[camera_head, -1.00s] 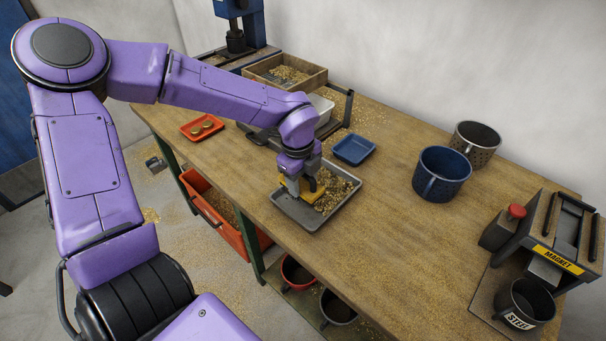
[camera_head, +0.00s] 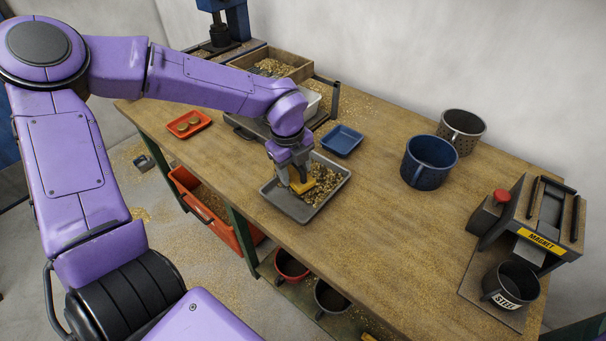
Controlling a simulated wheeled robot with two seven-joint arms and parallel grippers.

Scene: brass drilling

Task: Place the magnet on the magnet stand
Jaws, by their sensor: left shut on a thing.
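My left gripper (camera_head: 296,182) is over a grey tray (camera_head: 290,208) of brass chips (camera_head: 325,184) on the bench. It is shut on a yellow magnet (camera_head: 303,187), which is low in the tray at the chips. The gripper hides part of the magnet, and I cannot tell whether it touches the chips. The magnet stand (camera_head: 541,238), with a yellow "MAGNET" label and a red button (camera_head: 502,195), is at the right end of the bench. A dark cup (camera_head: 512,285) marked "STEEL" sits at its front. My right gripper is not in view.
A blue mug (camera_head: 428,165) and a perforated metal cup (camera_head: 463,130) stand between tray and stand. A small blue tray (camera_head: 343,140) and an orange tray (camera_head: 188,124) lie further back. The bench front between grey tray and stand is clear.

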